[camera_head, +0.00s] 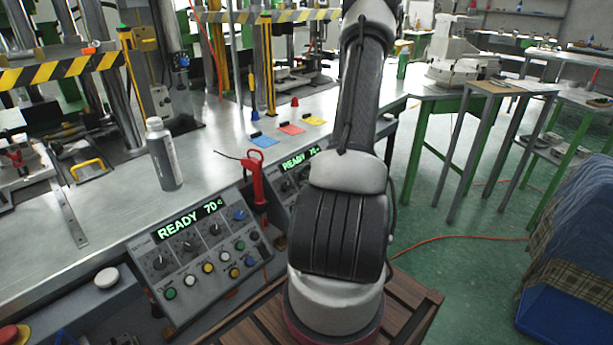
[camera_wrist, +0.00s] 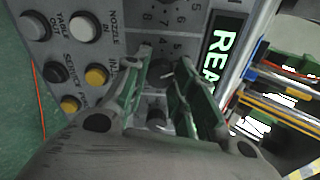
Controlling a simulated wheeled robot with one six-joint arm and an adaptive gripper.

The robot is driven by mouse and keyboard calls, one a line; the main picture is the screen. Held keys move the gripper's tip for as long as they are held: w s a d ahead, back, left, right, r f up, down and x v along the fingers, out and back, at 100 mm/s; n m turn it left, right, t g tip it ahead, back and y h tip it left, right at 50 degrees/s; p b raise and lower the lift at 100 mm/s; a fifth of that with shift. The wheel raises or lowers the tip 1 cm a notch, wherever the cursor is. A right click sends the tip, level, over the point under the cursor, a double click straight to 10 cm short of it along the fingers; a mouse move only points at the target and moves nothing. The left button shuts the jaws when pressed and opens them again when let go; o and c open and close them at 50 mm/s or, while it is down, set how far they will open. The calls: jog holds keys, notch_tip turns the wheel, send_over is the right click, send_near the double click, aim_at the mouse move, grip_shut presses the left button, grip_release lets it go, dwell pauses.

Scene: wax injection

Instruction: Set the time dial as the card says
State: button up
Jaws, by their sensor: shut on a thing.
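My gripper (camera_wrist: 163,66) shows in the wrist view with its two green-padded fingers against a grey control panel. Its fingertips are shut on a dark dial knob (camera_wrist: 160,72) with a light pointer line. Numerals surround this dial, but the fingers hide part of its scale and I cannot read its label or setting. A second dark knob (camera_wrist: 157,117) sits lower between the fingers. In the head view my arm hides the gripper and most of the right control panel (camera_head: 284,186), whose display reads READY 75. I cannot make out a readable card.
The left control panel (camera_head: 205,250) reads READY 70. A red-handled tool (camera_head: 254,180) stands between the panels. A grey bottle (camera_head: 163,155) and blue, red and yellow flat pieces (camera_head: 264,141) (camera_head: 291,129) (camera_head: 314,120) are on the metal bench.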

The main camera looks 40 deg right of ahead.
jog(key=o, duration=1)
jog(key=shift+o, duration=0.2)
jog(key=v, duration=1.2)
